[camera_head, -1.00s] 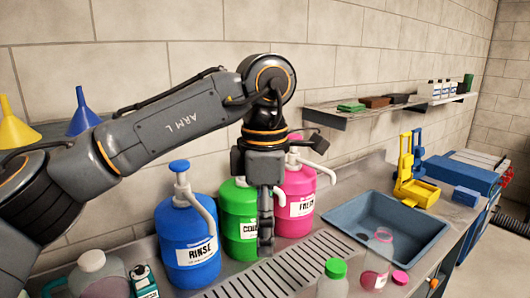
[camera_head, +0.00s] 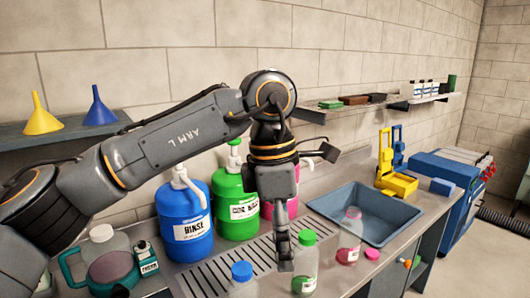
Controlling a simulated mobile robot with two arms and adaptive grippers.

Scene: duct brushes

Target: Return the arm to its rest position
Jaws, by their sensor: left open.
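My left arm (camera_head: 180,135) comes in from the left, bends at a high elbow and hangs down at its far end. My left gripper (camera_head: 284,258) points down over the grooved drainboard (camera_head: 215,278), seen nearly edge-on. It is open, with nothing seen between its fingers. It covers much of the pink jug (camera_head: 266,208) behind it. The green-capped clear bottle (camera_head: 305,265) stands just right of the gripper in the picture; whether they touch cannot be told. My right gripper is not in view.
A blue RINSE jug (camera_head: 184,222) and a green jug (camera_head: 234,205) stand behind my arm. The sink (camera_head: 400,215) is at right. A wall shelf (camera_head: 330,112) runs behind.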

